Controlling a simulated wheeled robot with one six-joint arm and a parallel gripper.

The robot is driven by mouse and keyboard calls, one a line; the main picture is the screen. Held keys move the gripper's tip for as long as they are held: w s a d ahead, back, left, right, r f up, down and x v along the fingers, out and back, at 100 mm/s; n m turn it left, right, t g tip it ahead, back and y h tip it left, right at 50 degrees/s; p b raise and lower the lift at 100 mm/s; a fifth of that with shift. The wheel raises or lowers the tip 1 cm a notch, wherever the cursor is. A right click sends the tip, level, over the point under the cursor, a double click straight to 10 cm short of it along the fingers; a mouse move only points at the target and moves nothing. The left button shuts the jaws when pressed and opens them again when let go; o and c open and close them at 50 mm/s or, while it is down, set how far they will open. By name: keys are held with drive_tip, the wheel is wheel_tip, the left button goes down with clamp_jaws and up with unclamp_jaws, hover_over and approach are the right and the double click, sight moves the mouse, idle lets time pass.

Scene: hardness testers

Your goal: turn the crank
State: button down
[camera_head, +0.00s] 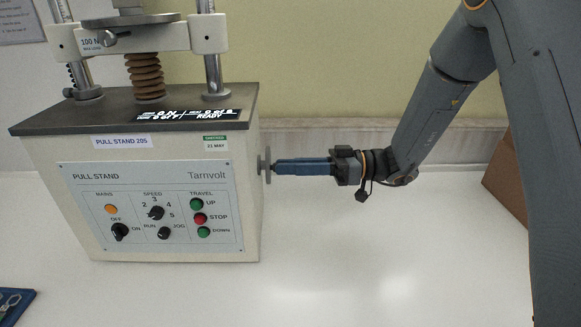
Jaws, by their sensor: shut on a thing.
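The pull stand (170,180) is a cream box with a dark top and a grey control panel, standing on a white bench at the left. The crank (264,166) is a grey disc seen nearly edge-on, on the right side of the box. My gripper (276,167) reaches in level from the right, and its long blue fingers are shut at the crank. The part between the fingertips is small and mostly hidden, so I cannot see which bit of the crank they grip.
A crosshead (135,38) on two posts with a brown bellows (145,76) rises above the box. A brown box (506,178) stands at the right behind my arm. A dark blue tray (14,302) lies at the lower left. The bench before the gripper is clear.

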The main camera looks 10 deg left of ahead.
drive_tip(key=w+m+p, duration=0.1)
drive_tip(key=w+m, duration=0.2)
drive_tip(key=m, duration=1.2)
drive_tip(key=w+a+f+m+p, duration=0.1)
drive_tip(key=w+m+p, duration=0.1)
drive_tip(key=m, duration=1.4)
drive_tip(key=shift+w+a+f, duration=0.2)
drive_tip(key=shift+w+a, duration=0.05)
drive_tip(key=shift+w, duration=0.45)
drive_tip(key=c, duration=1.7)
unclamp_jaws()
